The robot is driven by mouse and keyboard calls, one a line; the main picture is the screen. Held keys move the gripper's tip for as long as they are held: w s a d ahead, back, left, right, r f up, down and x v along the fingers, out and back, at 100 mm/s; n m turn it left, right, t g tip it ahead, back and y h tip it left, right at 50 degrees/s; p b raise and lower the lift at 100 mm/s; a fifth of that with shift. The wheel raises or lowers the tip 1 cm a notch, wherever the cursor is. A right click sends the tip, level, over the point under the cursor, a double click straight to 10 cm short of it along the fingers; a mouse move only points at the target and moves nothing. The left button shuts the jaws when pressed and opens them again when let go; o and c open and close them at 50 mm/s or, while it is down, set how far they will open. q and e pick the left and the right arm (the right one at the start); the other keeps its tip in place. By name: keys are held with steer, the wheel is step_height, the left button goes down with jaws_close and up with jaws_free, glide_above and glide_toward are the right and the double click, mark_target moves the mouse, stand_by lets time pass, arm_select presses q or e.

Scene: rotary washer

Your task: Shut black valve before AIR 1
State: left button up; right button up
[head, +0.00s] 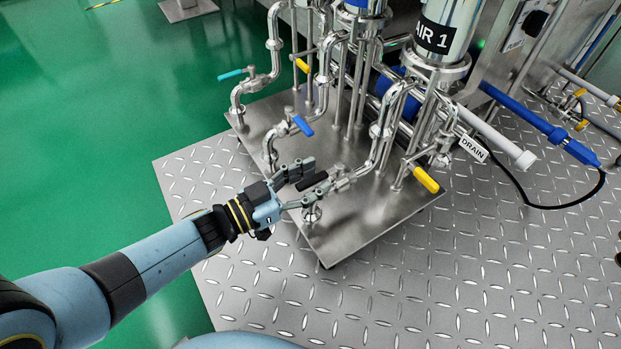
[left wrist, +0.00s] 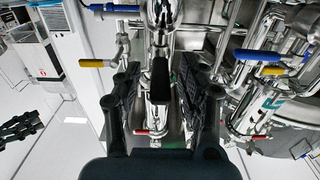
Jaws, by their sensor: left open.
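The black valve handle (head: 313,182) sits on a steel pipe low at the front of the skid. It lies roughly along its pipe. My left gripper (head: 309,182) is open, with one finger on each side of the handle. In the left wrist view the black handle (left wrist: 160,78) stands upright in the picture, between the open fingers of my left gripper (left wrist: 162,88), with gaps visible on both sides. The AIR 1 label (head: 437,37) is on a steel cylinder above. My right gripper is not seen.
A blue handle (head: 302,125), yellow handles (head: 427,180) (head: 301,65) and a cyan handle (head: 230,74) are on neighbouring pipes. A DRAIN tag (head: 473,149) hangs at the right. Steel pipes rise close behind my gripper. The tread-plate floor (head: 400,280) in front is clear.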

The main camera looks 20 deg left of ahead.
arm_select(q)
jaws_close()
stand_by(0.5)
